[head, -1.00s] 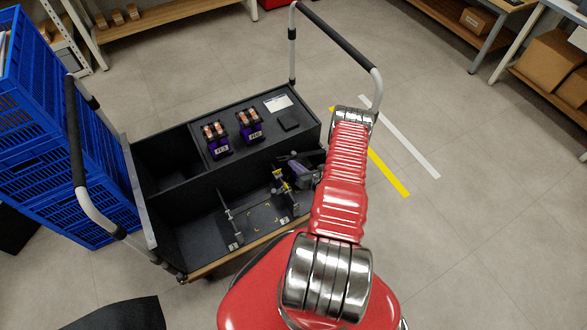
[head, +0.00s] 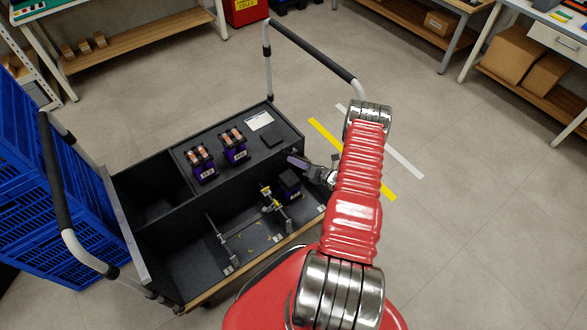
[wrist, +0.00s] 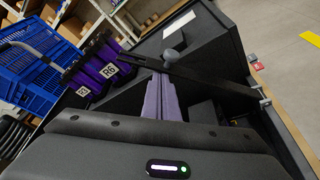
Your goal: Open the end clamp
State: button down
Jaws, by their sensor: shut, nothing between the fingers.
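The end clamp looks to be the dark bar with a grey knob (head: 221,238) at the left of the cart's front compartment, though I cannot be sure which fitting it is. In the wrist view a dark bar (wrist: 215,82) runs to a metal bracket at the cart's edge, with a round grey knob (wrist: 172,55) by it. My gripper (head: 292,159) is shut and empty, above the right part of the cart. Its purple fingers (wrist: 161,76) point toward the knob in the picture; I cannot tell the gap. A second fitting with yellow parts (head: 268,195) stands beside a dark purple block (head: 289,183).
Two purple blocks with copper tops, the left one (head: 202,165) and the right one (head: 234,147), stand on the rear deck. Tall handles (head: 315,50) rise at both cart ends. Blue crates (head: 50,215) are at the left.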

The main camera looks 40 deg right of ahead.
jog(key=shift+s+d+r, duration=0.1)
jog(key=shift+d+r, duration=0.3)
jog(key=shift+d, duration=0.25)
jog(key=shift+s+d+r, duration=0.1)
jog(key=shift+d+r, duration=0.3)
jog(key=shift+d, duration=0.3)
jog(key=shift+d+r, duration=0.4)
jog(key=shift+d, duration=0.25)
